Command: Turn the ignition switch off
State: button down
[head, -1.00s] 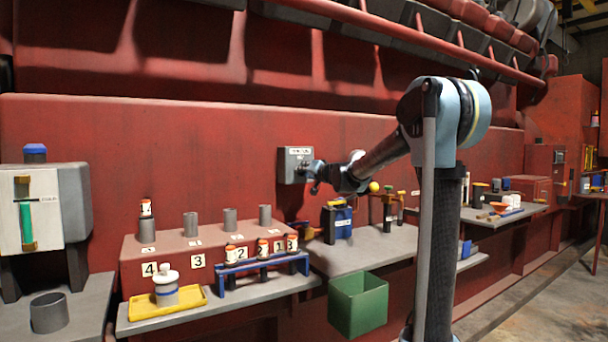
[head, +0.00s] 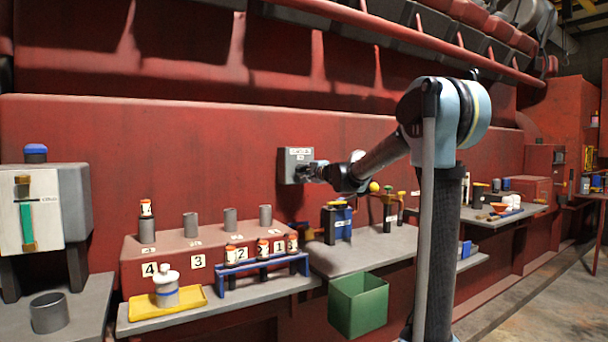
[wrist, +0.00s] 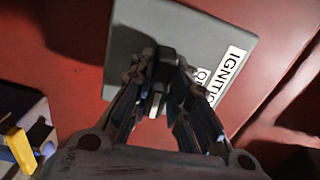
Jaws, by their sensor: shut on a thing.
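The ignition switch is a grey box (head: 291,160) on the red wall with a white label; in the wrist view its grey plate (wrist: 128,22) fills the top middle, with "IGNITION" on the label (wrist: 228,75). My gripper (head: 308,173) is at the front of the box. In the wrist view my gripper (wrist: 158,80) has its fingers closed around the small dark switch knob (wrist: 163,54). The fingers hide part of the knob, and I cannot read its setting.
Below stands a shelf (head: 365,250) with a blue and black item (head: 337,222) and coloured-knob valves (head: 388,207). A green bin (head: 358,304) hangs at its front. A blue rack (head: 262,265) with several bottles is to the left. The wall around the switch is clear.

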jog(key=shift+d+f+m, duration=0.1)
jog(key=shift+d+m, duration=0.1)
jog(key=shift+m, duration=0.3)
jog(key=c, duration=1.5)
grip_release()
jog(key=shift+w, duration=0.1)
jog(key=shift+a, duration=0.1)
jog(key=v, duration=1.2)
jog(key=shift+f, duration=0.1)
